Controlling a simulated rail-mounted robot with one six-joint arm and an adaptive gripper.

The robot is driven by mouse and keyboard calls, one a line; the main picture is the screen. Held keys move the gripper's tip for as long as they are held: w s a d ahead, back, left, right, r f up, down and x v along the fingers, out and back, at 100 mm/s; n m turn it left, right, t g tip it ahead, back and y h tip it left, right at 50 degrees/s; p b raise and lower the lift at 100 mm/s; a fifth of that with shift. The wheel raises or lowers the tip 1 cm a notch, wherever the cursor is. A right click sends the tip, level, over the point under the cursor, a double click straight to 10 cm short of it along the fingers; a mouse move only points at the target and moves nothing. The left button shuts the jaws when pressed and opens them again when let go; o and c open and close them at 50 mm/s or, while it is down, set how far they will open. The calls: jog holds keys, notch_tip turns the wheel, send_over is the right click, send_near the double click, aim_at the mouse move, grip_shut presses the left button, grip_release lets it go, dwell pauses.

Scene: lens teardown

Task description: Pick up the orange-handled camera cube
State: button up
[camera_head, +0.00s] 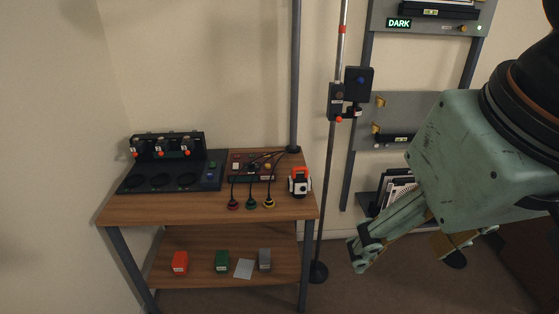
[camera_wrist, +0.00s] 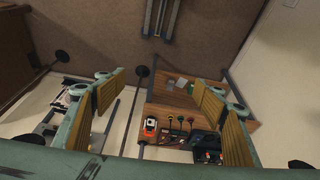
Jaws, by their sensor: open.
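The orange-handled camera cube (camera_head: 299,182) is a small white and black block with an orange handle on top. It stands upright near the right edge of the wooden table's top (camera_head: 190,209). It also shows small and far below in the wrist view (camera_wrist: 150,127), between my open fingers in the picture but well away from them. My gripper (camera_head: 408,258) is in the air to the right of the table in the head view. Its fingers are spread wide and hold nothing; the gap between them also shows in the wrist view (camera_wrist: 160,86).
A black station (camera_head: 172,180) and a panel with cables and three coloured plugs (camera_head: 251,203) sit left of the cube. A pole (camera_head: 295,80) and a thin stand (camera_head: 329,190) rise close by. A rack (camera_head: 405,107) stands behind right. Small boxes (camera_head: 222,260) lie on the lower shelf.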

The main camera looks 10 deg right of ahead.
jog(key=shift+w, duration=0.1)
jog(key=w+r+n+g+p, duration=0.1)
jog(key=w+r+n+p, duration=0.3)
jog(key=w, duration=1.2)
jog(key=n+g+p, duration=0.3)
jog(key=n+p, duration=0.4)
jog(key=n, duration=0.6)
send_over(300, 168)
notch_tip(300, 168, down, 25)
jog(key=shift+r, duration=0.15)
jog(key=shift+w+f, duration=0.3)
jog(key=shift+f, duration=0.3)
jog(key=shift+f, duration=0.1)
